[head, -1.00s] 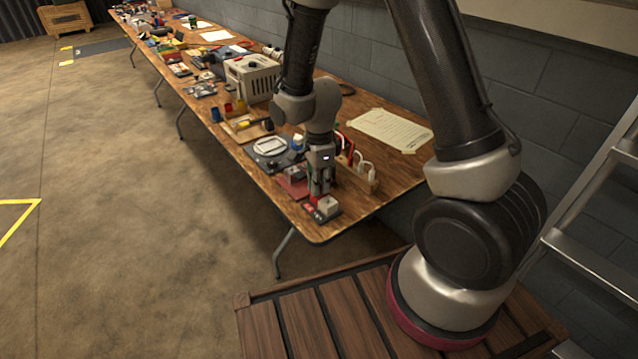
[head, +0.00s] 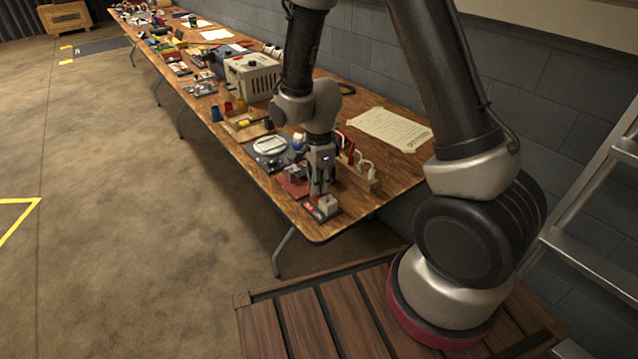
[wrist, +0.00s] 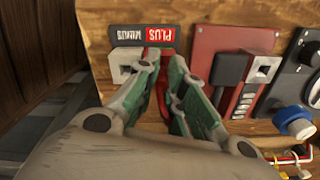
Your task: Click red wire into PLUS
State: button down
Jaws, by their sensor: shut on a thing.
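The terminal block (wrist: 122,72) is pale grey with a square opening. It stands by a label whose red half reads PLUS (wrist: 157,34) and dark half reads MINUS (wrist: 127,35). In the head view the block (head: 328,203) is near the table's near end. My gripper (wrist: 166,66) is shut on the red wire (wrist: 164,92), a thin red strip between its green-padded fingers. The fingertips are low, just below the PLUS label in the wrist view and beside the block. In the head view my gripper (head: 320,190) points straight down. The wire's tip and the PLUS hole are hidden.
A red panel (wrist: 215,43) with a dark switch and a pale square part lies right of the fingers.

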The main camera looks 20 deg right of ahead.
dwell(0.4)
jog(key=c, duration=1.4)
grip_release()
jog(key=shift+c, duration=0.2)
jog(key=shift+r, duration=3.5)
